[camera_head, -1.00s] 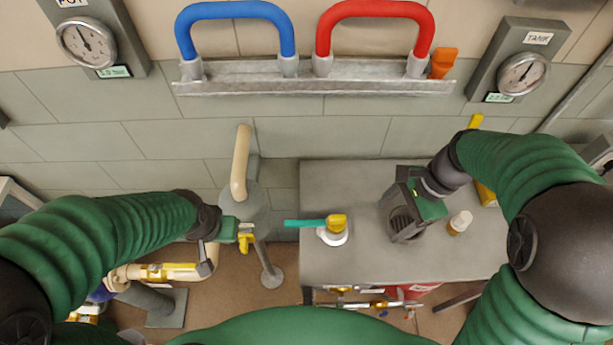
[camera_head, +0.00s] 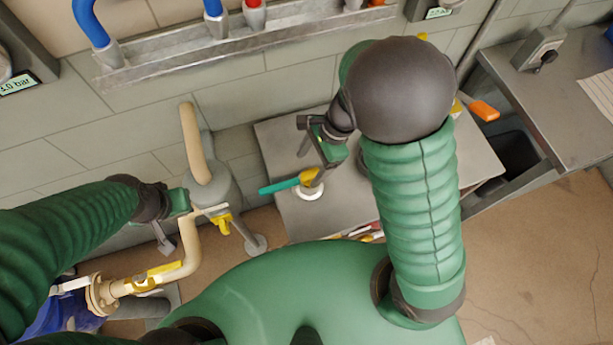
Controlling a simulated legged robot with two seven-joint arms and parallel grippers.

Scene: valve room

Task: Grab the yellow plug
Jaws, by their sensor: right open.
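A yellow piece (camera_head: 308,177), likely the yellow plug, stands on a white round base (camera_head: 310,193) on the grey table (camera_head: 283,140). A teal bar (camera_head: 280,186) points left from it. My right gripper (camera_head: 314,144) is open and empty just above and behind the yellow piece, apart from it as far as I can see. My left gripper (camera_head: 188,212) is by the grey vertical pipe, close to another small yellow part (camera_head: 221,222). Whether its jaws are open or hold that part is unclear. My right arm hides much of the table.
A beige pipe (camera_head: 192,140) rises left of the table. A yellow-handled valve (camera_head: 157,270) sits on low piping. Blue (camera_head: 91,22) and red handles hang on a metal wall rail (camera_head: 170,62). An orange object (camera_head: 484,110) lies right, near a desk (camera_head: 555,100).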

